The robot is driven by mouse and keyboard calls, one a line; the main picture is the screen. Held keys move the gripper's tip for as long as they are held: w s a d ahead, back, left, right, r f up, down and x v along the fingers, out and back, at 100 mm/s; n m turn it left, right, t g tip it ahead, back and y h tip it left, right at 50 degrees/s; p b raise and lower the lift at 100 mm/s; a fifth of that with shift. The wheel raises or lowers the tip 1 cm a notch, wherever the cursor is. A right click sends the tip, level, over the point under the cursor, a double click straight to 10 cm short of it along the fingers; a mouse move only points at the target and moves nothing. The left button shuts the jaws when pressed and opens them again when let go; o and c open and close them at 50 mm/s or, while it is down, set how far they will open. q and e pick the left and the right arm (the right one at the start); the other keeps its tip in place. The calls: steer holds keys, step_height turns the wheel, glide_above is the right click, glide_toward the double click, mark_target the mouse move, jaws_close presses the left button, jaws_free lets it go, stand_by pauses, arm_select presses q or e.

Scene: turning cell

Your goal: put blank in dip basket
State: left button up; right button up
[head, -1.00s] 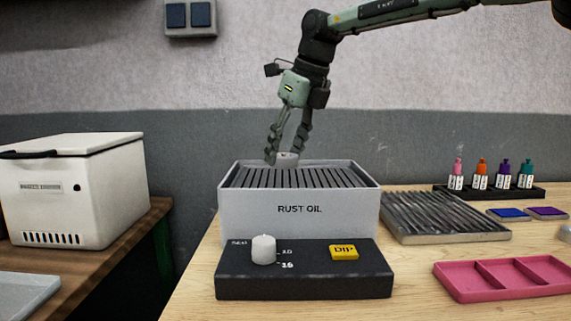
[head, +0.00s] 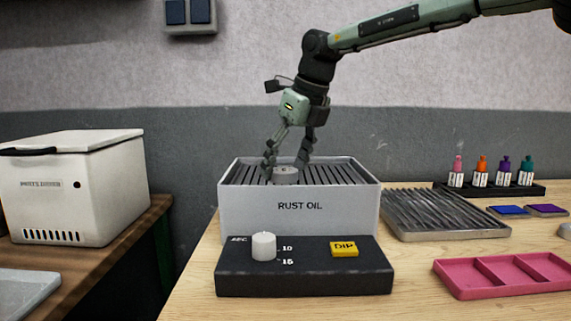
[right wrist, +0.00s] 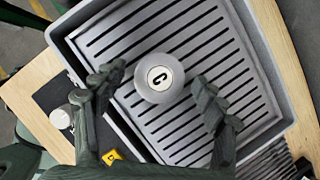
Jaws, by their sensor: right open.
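The blank, a short grey metal cylinder (head: 285,175), stands upright on the dark slats of the dip basket (head: 335,176) inside the grey RUST OIL tank (head: 300,215). My left gripper is out of view.
A black control box with a white knob (head: 264,246) and a yellow DIP button (head: 344,249) sits before the tank. To the right are a ribbed tray (head: 445,214), a pink divided tray (head: 505,275) and a rack of small bottles (head: 490,190). A white parts washer box (head: 75,190) stands left.

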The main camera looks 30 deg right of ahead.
steer(key=v, duration=1.2)
steer(key=shift+r, duration=0.15)
steer(key=shift+c, duration=0.5)
stand_by(1.4)
